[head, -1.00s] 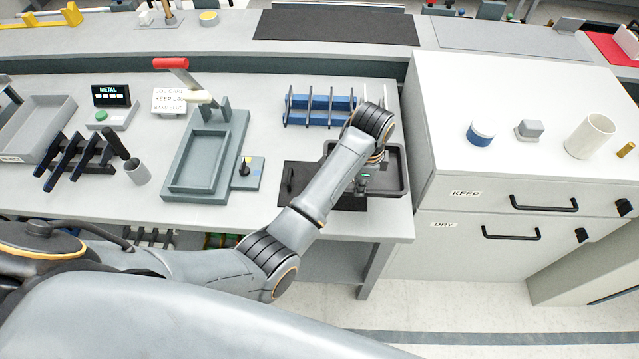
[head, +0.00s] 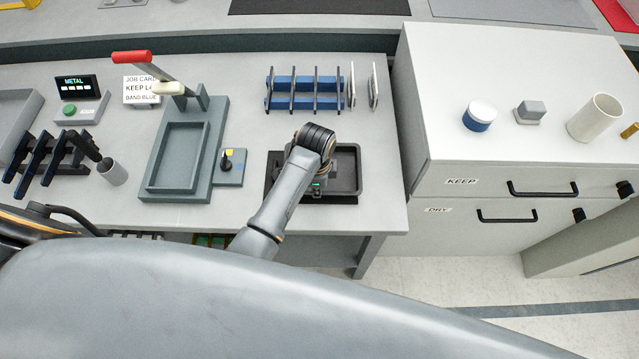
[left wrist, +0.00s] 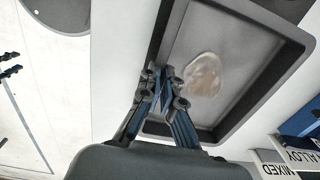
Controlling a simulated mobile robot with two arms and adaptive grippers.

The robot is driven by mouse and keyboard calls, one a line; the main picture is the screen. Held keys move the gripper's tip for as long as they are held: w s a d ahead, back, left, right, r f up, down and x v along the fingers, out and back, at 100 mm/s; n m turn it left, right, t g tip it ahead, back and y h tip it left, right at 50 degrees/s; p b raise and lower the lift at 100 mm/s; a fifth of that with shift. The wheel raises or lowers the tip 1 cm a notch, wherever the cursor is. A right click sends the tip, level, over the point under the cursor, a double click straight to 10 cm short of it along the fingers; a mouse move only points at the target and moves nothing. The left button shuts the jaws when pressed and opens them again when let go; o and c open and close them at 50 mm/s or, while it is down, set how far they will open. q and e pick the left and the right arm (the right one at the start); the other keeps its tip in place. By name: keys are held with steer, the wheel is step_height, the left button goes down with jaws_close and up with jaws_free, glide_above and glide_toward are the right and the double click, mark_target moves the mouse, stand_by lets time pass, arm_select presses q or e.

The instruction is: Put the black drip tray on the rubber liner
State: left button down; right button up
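The black drip tray (head: 345,178) is a shallow rectangular tray with raised walls, over the right part of the dark rubber liner (head: 274,168) on the bench. The liner shows at the tray's left; whether the tray touches it cannot be told. In the left wrist view the tray (left wrist: 235,60) fills the upper right, with a pale wet-looking patch inside. My left gripper (left wrist: 163,82) is closed on the tray's near wall, a finger on each side. In the head view my wrist hides the fingers and the tray's left part. My right gripper is not in view.
A blue rack (head: 305,92) with dark dividers stands behind the tray. A grey-green press fixture (head: 180,165) stands left of the liner. A white drawer cabinet (head: 500,130) rises to the right. The bench's front edge is close below the tray.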

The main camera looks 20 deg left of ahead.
arm_select(q)
steer(key=shift+s, duration=0.4)
steer(key=c, duration=2)
jaws_free()
steer(key=shift+s+a, duration=0.2)
steer(key=o, duration=0.3)
steer(key=shift+o, duration=0.9)
steer(key=shift+w, duration=0.2)
steer(key=shift+d+f, duration=0.1)
steer(key=shift+r, duration=0.3)
step_height(320, 180, up, 12)
steer(key=shift+s+b, duration=0.2)
steer(key=shift+b, duration=0.15)
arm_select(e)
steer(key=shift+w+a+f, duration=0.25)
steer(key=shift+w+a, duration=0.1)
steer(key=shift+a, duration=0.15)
